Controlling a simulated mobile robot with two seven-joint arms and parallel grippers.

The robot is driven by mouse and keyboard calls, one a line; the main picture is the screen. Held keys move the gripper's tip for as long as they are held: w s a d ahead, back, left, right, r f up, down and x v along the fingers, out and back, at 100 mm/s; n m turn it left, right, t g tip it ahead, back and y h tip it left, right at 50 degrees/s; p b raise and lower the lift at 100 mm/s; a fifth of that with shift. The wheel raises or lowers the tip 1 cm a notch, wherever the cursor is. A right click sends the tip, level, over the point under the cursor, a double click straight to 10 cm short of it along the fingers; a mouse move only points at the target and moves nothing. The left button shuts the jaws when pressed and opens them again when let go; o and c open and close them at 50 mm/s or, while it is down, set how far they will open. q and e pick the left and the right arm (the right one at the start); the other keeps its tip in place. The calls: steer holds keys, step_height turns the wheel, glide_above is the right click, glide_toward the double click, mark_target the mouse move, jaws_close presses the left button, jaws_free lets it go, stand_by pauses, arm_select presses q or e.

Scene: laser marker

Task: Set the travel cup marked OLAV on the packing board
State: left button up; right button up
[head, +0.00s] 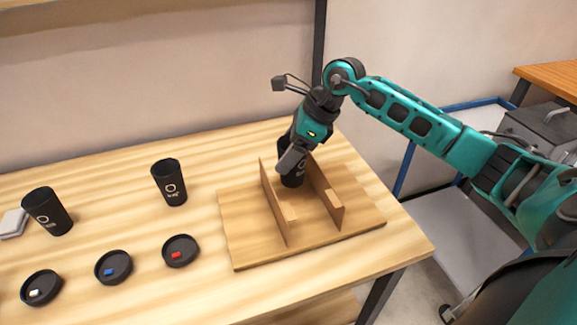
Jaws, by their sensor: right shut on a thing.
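A wooden board (245,235) with two upright wooden walls lies on the right part of the table. A black travel cup (293,178) stands upright between the two walls toward the back of the board. My right gripper (292,160) is shut on this cup from above; the fingers hide much of it and its name cannot be read. Two more black cups stand on the table, one in the middle (169,184) and one at the left (47,213). Both have pale marks too small to read surely. My left gripper is not in view.
Three black lids lie along the front: one with a red tab (180,251), one with a blue tab (113,267) and one with a white tab (41,288). A pale stack (13,223) sits at the left edge. A grey cart (450,235) stands right of the table.

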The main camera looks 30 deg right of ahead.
steer(key=shift+f, duration=2.15)
steer(key=shift+f, duration=0.1)
steer(key=o, duration=0.7)
steer(key=shift+r, duration=0.25)
steer(key=v, duration=1.1)
steer(key=shift+s+d+r, duration=0.15)
steer(key=shift+s+r, duration=0.05)
steer(key=shift+r, duration=0.15)
